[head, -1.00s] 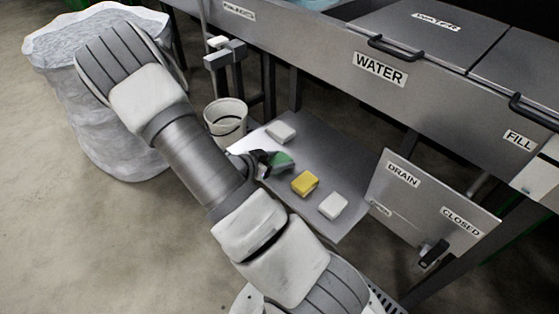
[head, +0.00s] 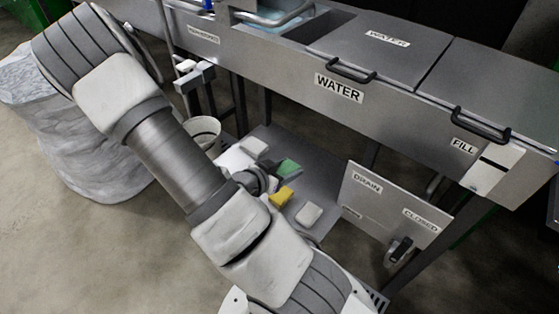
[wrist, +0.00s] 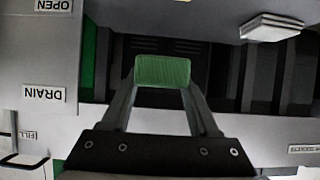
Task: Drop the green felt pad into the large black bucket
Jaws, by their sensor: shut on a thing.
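The green felt pad (head: 288,168) is held up above the grey shelf (head: 318,180), between the white and yellow blocks as seen in the head view. My gripper (wrist: 162,88) is shut on it; in the wrist view the green pad (wrist: 162,70) sits between the two fingertips. In the head view my arm hides part of my gripper. I cannot make out a large black bucket in either view.
On the shelf are a yellow block (head: 281,196) and white blocks (head: 308,214) and (head: 254,146). A whitish bucket (head: 204,132) stands behind. The steel water trough (head: 290,77) overhangs the shelf. A drain panel (head: 392,204) is right.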

